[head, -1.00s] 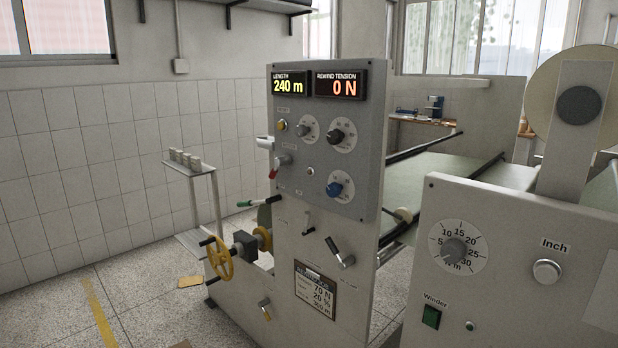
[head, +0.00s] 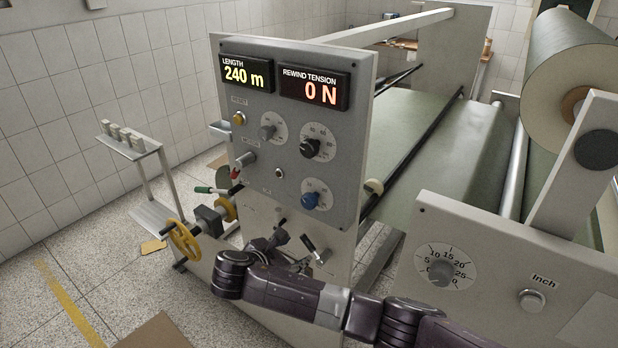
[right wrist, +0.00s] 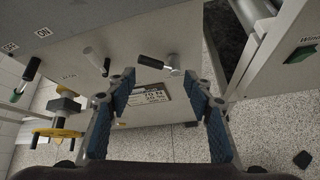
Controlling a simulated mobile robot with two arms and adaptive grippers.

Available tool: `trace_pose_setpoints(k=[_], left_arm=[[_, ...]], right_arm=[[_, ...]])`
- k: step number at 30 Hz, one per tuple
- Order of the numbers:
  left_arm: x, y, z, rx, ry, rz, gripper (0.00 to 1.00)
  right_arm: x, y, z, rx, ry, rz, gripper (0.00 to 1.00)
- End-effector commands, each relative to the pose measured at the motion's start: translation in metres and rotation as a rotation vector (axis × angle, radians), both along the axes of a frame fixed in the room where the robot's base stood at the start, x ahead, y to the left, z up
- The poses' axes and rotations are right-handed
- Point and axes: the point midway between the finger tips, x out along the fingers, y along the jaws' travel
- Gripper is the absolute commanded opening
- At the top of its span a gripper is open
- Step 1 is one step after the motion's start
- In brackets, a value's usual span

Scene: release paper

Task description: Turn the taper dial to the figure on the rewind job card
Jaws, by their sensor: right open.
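The grey control panel (head: 285,180) carries three round dials: a grey knob (head: 267,131), a black knob (head: 310,147) and a blue knob (head: 310,200). Their labels are too small to tell which is the taper dial. The job card (right wrist: 150,92) is on the machine's lower front in the right wrist view; my arm hides it in the head view. Its lines seem to read 70 N, 20 % and 300 m. My right gripper (head: 270,243) is open and empty in front of the machine below the panel; its blue-padded fingers (right wrist: 160,88) frame the card. My left gripper is out of view.
Displays above read LENGTH 240 m (head: 246,76) and REWIND TENSION 0 N (head: 312,89). A red-tipped lever (head: 240,165), a black-handled lever (head: 309,243) and a yellow handwheel (head: 184,240) stick out nearby. A second cabinet (head: 480,300) with a dial stands at right.

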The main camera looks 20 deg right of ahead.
Motion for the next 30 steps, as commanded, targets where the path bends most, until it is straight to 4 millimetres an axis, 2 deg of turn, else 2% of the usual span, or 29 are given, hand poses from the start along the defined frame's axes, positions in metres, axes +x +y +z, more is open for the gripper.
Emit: trace_pose_setpoints(k=[1,3,6,7,9,12,20,21,22,30], left_arm=[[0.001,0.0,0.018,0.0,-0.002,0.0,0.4],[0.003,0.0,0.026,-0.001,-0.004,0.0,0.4],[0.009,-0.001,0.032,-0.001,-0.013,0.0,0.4],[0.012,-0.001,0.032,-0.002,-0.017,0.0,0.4],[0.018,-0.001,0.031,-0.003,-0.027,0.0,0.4],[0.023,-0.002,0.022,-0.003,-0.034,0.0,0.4],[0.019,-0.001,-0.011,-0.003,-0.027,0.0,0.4],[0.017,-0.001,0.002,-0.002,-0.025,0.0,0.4],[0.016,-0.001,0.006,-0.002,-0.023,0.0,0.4],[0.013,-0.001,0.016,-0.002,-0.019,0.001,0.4]], right_arm=[[0.004,0.001,0.052,-0.074,-0.02,0.018,0.47],[0.003,0.0,0.094,-0.16,-0.027,0.03,0.47],[-0.001,-0.001,0.13,-0.243,-0.032,0.034,0.47],[-0.002,-0.002,0.136,-0.258,-0.032,0.034,0.47],[-0.003,-0.003,0.143,-0.279,-0.034,0.034,0.47],[-0.001,-0.007,0.14,-0.287,-0.032,0.032,0.47],[0.013,-0.022,0.129,-0.284,-0.035,0.031,0.47],[0.017,-0.028,0.134,-0.285,-0.029,0.028,0.47],[0.021,-0.032,0.133,-0.285,-0.029,0.028,0.47],[0.04,-0.054,0.118,-0.282,-0.029,0.031,0.47]])
